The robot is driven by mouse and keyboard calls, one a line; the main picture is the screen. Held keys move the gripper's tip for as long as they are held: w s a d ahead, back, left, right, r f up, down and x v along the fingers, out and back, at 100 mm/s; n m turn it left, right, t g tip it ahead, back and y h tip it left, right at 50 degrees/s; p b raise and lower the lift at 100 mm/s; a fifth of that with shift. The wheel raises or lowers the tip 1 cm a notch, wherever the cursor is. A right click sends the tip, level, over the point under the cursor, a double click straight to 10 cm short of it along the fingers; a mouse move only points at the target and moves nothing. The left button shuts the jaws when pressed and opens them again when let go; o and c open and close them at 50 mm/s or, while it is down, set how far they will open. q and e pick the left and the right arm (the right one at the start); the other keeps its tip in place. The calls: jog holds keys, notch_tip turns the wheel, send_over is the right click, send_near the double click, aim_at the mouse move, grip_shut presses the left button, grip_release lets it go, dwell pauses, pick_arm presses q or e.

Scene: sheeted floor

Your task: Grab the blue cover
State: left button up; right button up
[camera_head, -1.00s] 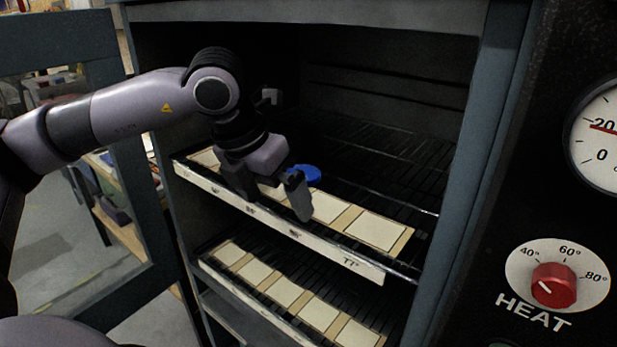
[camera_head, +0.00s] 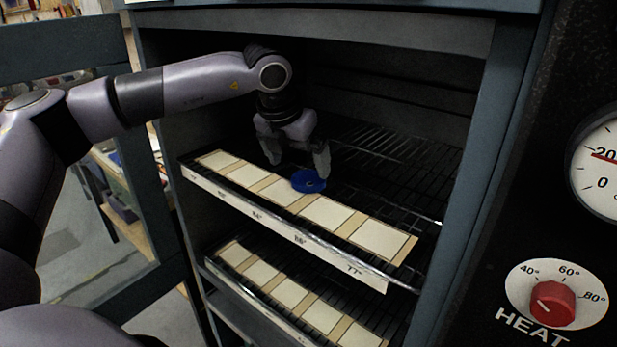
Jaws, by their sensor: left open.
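The blue cover (camera_head: 308,181) is a small round blue piece on the upper wire shelf, at the back edge of the row of cream tiles (camera_head: 327,212). My left gripper (camera_head: 298,170) reaches into the cabinet from the left and points down. Its two fingers are spread, one to the left of the cover and one by its upper right side. Nothing shows between the fingers. I cannot tell whether a finger touches the cover. My right gripper is not in view.
The upper shelf (camera_head: 395,150) has free room behind and right of the cover. A labelled strip (camera_head: 290,232) runs along its front edge. A lower shelf holds more tiles (camera_head: 290,292). The cabinet's right post (camera_head: 462,190) and open door (camera_head: 75,120) flank the opening. A red heat knob (camera_head: 553,303) is at right.

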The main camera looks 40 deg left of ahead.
aim_at(308, 178)
pick_arm(q)
jog(key=shift+w, duration=0.65)
jog(key=x, duration=0.5)
jog(key=shift+w+p, duration=0.1)
jog(key=shift+p, duration=0.25)
jog(key=c, duration=1.2)
